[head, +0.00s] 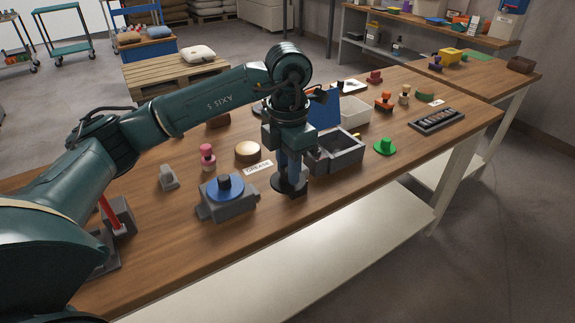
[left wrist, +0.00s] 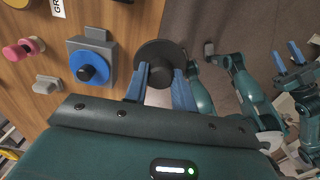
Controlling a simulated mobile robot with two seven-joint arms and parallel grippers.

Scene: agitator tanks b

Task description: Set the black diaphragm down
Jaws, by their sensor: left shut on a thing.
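The black diaphragm (head: 290,189) is a round dark disc with a knob on top. My left gripper (head: 291,172) points straight down and is shut on its knob. In the left wrist view the disc (left wrist: 158,51) shows between and beyond the blue fingers (left wrist: 161,84). The disc is level, low over the front strip of the wooden table (head: 345,195); I cannot tell whether it touches the wood. My right gripper (left wrist: 287,57) shows at the right of the left wrist view, empty with its fingers apart, away from the table.
A grey block with a blue disc (head: 212,193) stands left of the diaphragm. A grey open box (head: 335,158) is close behind it to the right. A GREASE label (head: 258,168), a tan round piece (head: 248,152) and a green knobbed disc (head: 385,147) lie near. The table's front edge is close.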

